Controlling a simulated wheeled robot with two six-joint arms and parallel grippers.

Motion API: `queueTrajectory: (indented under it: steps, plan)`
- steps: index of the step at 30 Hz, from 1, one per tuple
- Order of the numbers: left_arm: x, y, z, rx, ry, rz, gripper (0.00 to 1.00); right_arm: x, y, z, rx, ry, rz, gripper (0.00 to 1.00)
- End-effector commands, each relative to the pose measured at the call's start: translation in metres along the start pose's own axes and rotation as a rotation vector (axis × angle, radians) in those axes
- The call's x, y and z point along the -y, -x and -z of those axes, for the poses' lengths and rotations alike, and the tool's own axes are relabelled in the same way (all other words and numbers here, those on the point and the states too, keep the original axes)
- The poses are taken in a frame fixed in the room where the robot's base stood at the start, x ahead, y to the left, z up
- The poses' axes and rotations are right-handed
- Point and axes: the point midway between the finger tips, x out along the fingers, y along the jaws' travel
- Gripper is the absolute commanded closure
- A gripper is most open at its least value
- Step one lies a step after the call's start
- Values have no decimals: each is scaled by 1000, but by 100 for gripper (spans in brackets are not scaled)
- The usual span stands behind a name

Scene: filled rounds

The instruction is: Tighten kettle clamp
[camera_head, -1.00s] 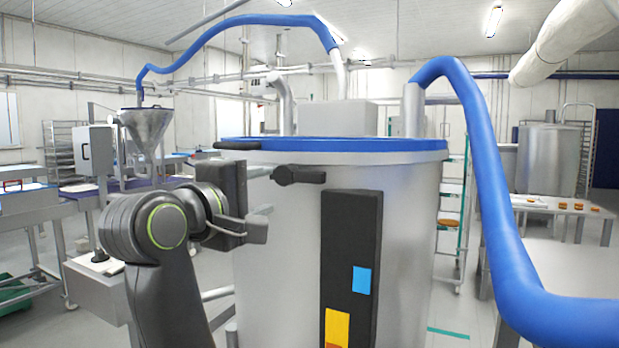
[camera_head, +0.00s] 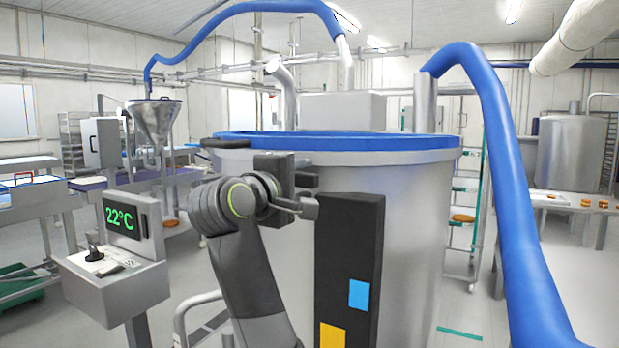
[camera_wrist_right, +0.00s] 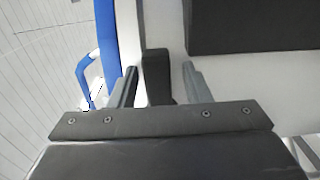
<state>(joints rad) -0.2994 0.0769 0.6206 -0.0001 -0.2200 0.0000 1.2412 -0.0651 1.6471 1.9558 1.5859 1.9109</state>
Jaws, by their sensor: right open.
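The kettle (camera_head: 415,220) is a large silver vessel with a blue rim (camera_head: 340,142). A dark clamp handle (camera_head: 225,143) sits at the rim's left. Another black clamp handle (camera_wrist_right: 157,75) shows in the right wrist view, between my right gripper's fingers; in the head view the gripper mostly hides it. My right gripper (camera_head: 309,186) is open at the kettle's front wall, just below the rim. Its two fingers stand either side of the handle, with a visible gap on the right side in the wrist view; contact on the left is unclear. My left gripper is out of view.
A black panel (camera_head: 348,265) with blue and yellow squares runs down the kettle front, close right of my gripper. A control box (camera_head: 115,270) reading 22°C stands at left. A thick blue hose (camera_head: 500,170) hangs at right.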

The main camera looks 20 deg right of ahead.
Motion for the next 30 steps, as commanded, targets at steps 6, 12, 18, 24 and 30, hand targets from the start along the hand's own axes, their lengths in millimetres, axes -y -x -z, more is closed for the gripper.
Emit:
queueTrajectory:
  steps: [6, 12, 18, 24, 30]
  plan:
    - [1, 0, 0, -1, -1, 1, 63, 0, -2, 1, -2, 0, 0, 56]
    - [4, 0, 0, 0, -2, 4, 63, 0, -2, 1, -2, 0, 0, 66]
    - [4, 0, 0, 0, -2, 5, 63, 0, -2, 1, -1, 0, 0, 92]
    - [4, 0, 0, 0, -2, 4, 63, 0, -2, 1, -1, 0, 1, 100]
    - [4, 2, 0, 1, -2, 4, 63, -1, -2, 1, -1, 13, 1, 100]
